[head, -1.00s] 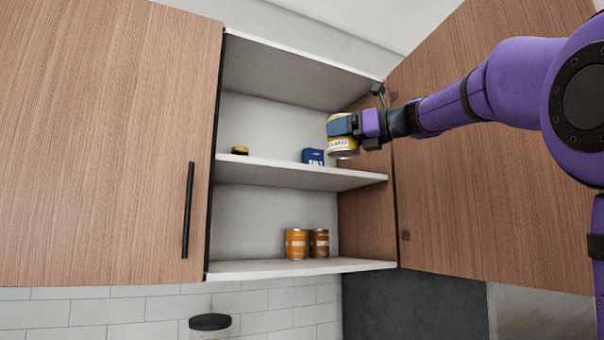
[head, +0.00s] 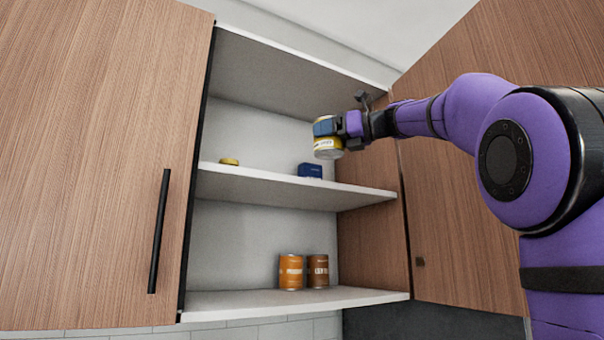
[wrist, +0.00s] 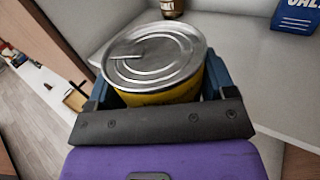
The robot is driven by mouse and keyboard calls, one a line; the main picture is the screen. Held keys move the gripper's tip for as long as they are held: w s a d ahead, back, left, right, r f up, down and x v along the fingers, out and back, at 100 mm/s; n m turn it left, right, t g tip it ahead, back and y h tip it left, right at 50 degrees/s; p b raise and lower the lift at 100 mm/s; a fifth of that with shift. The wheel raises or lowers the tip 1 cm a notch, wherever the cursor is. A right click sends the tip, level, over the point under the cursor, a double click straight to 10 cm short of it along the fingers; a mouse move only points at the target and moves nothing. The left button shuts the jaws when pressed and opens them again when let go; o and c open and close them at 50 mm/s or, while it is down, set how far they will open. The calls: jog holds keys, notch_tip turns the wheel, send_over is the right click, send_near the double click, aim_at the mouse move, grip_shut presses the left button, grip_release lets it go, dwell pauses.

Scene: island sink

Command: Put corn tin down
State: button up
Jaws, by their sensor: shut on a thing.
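The corn tin (head: 327,148) is yellow and white with a silver lid. My gripper (head: 325,130) is shut on it and holds it in the open cabinet's upper opening, above the level of the middle shelf (head: 285,187). In the wrist view the tin's lid (wrist: 152,55) fills the middle, between the blue fingers of my gripper (wrist: 155,95). The tin looks slightly tilted in the head view. The gap between its base and the shelf cannot be judged exactly.
A blue salt box (head: 310,171) and a low yellow-lidded item (head: 229,161) are on the middle shelf. Orange (head: 291,271) and brown (head: 317,270) cans stand on the bottom shelf. Open doors flank the cabinet at left (head: 90,160) and right (head: 470,220).

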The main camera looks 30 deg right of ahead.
jog(key=w, duration=0.7)
jog(key=w+f, duration=0.1)
jog(key=w, duration=0.3)
jog(key=shift+w+a+f, duration=0.1)
jog(key=shift+w+a, duration=0.2)
jog(key=shift+f, duration=1.7)
jog(key=shift+f, duration=0.1)
jog(key=o, duration=1.2)
jog(key=shift+f, duration=0.1)
jog(key=shift+r, duration=0.2)
jog(key=v, duration=1.2)
